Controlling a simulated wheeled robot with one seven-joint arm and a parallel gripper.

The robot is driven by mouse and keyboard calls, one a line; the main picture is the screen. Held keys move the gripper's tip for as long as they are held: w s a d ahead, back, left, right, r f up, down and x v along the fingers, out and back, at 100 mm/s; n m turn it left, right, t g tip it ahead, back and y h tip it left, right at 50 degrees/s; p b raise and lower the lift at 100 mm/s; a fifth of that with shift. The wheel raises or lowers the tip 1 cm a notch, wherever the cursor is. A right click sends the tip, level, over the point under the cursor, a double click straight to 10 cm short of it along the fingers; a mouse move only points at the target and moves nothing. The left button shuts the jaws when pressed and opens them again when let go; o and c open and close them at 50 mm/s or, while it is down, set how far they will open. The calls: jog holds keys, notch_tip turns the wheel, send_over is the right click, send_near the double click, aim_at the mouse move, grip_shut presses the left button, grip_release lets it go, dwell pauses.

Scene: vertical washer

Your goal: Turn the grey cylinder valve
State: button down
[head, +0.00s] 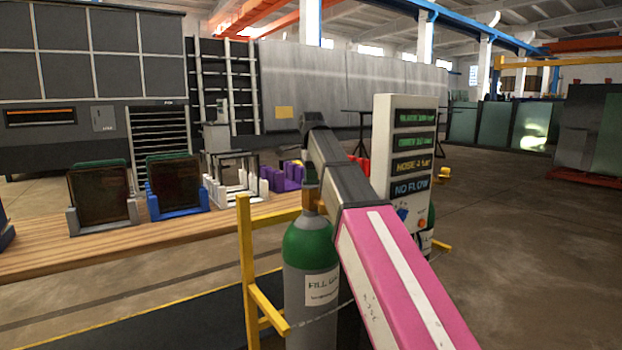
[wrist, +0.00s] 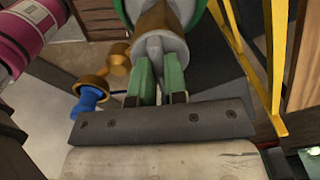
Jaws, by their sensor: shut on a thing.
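The grey cylinder (head: 300,285) with a green shoulder and a "FILL" label stands upright in the head view, left of my pink arm. Its brass neck (head: 311,190) shows beside the arm. In the wrist view, the green shoulder (wrist: 197,14) and brass neck (wrist: 160,20) are at the top. The grey valve (wrist: 153,46) sits on the neck, between the green fingers of my gripper (wrist: 158,66). The gripper is shut on the valve.
A yellow frame (head: 246,265) runs beside the cylinder. A white panel with displays (head: 380,150) stands behind my arm. A blue knob (wrist: 89,97) and a brass fitting (wrist: 118,62) lie left of the fingers. A wooden table (head: 160,236) holds racks at left.

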jog(key=n, duration=1.4)
dwell(0.5)
jog(key=c, duration=1.2)
grip_release()
jog(key=shift+o, duration=0.2)
jog(key=shift+w+r, duration=0.1)
